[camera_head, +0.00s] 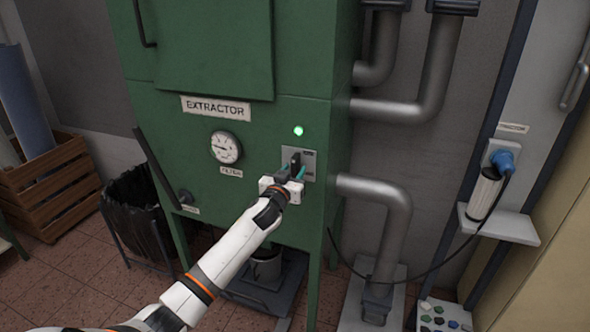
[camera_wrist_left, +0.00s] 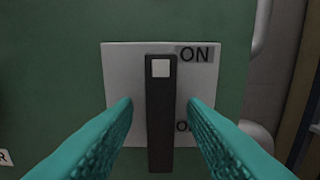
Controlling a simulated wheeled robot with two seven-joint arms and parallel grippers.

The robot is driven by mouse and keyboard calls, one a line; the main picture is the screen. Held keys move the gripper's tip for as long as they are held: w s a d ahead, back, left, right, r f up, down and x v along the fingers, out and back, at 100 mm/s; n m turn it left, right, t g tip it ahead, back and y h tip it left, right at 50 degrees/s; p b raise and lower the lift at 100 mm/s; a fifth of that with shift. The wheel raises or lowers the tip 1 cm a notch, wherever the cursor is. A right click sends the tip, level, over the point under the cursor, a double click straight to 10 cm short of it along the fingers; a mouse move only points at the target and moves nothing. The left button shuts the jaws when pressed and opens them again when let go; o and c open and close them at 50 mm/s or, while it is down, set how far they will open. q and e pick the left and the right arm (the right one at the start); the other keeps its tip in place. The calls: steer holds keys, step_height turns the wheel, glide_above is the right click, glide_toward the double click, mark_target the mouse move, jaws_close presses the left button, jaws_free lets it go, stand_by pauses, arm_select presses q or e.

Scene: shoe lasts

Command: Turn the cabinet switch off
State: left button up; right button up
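The green extractor cabinet (camera_head: 190,130) stands in front of me. Its switch (camera_head: 295,160) is a dark upright lever on a pale plate. In the left wrist view the black lever (camera_wrist_left: 161,115) stands vertical, with a white square near its top, level with the ON label (camera_wrist_left: 195,55). A lower label is mostly hidden by a finger. My left gripper (camera_head: 290,173) is at the switch plate. In the left wrist view its teal fingers (camera_wrist_left: 160,115) are open, one on each side of the lever, with visible gaps. My right gripper is not in view.
A green lamp (camera_head: 298,131) glows above the switch. A round gauge (camera_head: 226,148) is to its left. Grey pipes (camera_head: 400,215) run along the cabinet's right side. A black bin (camera_head: 135,200) and wooden crate (camera_head: 55,190) stand at left.

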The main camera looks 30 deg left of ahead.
arm_select(q)
steer(key=shift+x, duration=0.75)
jaws_close()
